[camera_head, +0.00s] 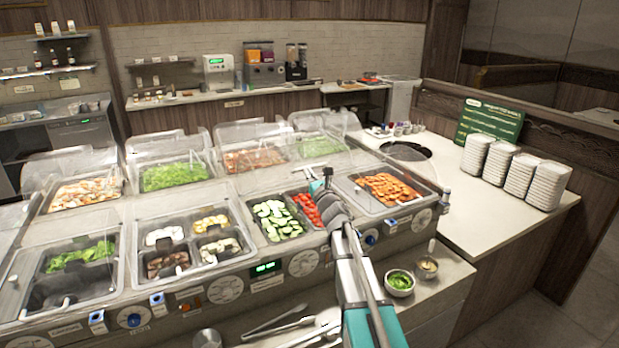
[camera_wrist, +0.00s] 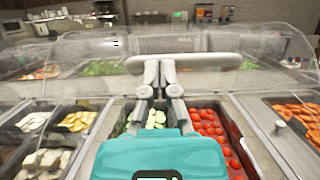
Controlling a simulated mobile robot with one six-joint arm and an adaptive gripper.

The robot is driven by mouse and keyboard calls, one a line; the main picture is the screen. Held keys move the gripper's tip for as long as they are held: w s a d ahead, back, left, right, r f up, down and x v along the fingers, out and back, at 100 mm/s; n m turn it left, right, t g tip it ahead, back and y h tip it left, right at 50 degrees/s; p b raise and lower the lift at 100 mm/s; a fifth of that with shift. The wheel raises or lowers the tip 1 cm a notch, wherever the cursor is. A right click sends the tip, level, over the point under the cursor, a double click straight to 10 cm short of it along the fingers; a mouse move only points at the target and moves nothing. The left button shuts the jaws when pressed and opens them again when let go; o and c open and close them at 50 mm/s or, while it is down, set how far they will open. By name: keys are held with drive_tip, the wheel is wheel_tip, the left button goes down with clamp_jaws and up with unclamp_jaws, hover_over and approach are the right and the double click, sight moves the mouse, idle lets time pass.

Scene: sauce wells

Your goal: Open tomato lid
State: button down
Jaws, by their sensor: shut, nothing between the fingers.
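Red tomatoes (camera_head: 306,207) lie in a dark well beside sliced cucumber (camera_head: 276,219); the tomatoes also show in the wrist view (camera_wrist: 208,130). A clear lid (camera_head: 290,176) seems tilted up behind these two wells, though its see-through edges are hard to follow. A pale bar-shaped handle (camera_wrist: 215,61) runs across the wrist view in front of the clear cover. My gripper (camera_head: 327,182) is above the tomato side. Its fingertips (camera_wrist: 160,75) are shut and empty, at or just under the handle; whether they touch it is unclear. The teal gripper body hides part of the cucumber.
Wells of sliced carrots (camera_head: 385,189) and mushrooms (camera_head: 220,246) flank these wells. More clear covers stand over the back row. White bowl stacks (camera_head: 512,172) and a green sign (camera_head: 490,121) stand on the right counter. Tongs (camera_head: 280,318) and a small green-filled bowl (camera_head: 399,282) lie on the front ledge.

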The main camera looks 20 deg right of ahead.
drive_tip(key=w+r+p, duration=0.3)
drive_tip(key=w+a+r+p, duration=0.1)
drive_tip(key=w+r+p, duration=0.2)
drive_tip(key=r+p, duration=0.1)
drive_tip(key=w+a+r+p, duration=0.1)
drive_tip(key=w+r+p, duration=0.2)
drive_tip(key=w+r, duration=0.1)
drive_tip(key=shift+w+r, duration=0.1)
drive_tip(key=shift+r, duration=0.1)
drive_tip(key=r+p+x, duration=0.2)
drive_tip(key=p+x, duration=0.4)
drive_tip(key=x, duration=0.7)
drive_tip(key=shift+s, duration=0.35)
drive_tip(key=shift+w+r, duration=0.1)
drive_tip(key=shift+w, duration=0.3)
idle(0.9)
drive_tip(key=shift+s+r, duration=0.1)
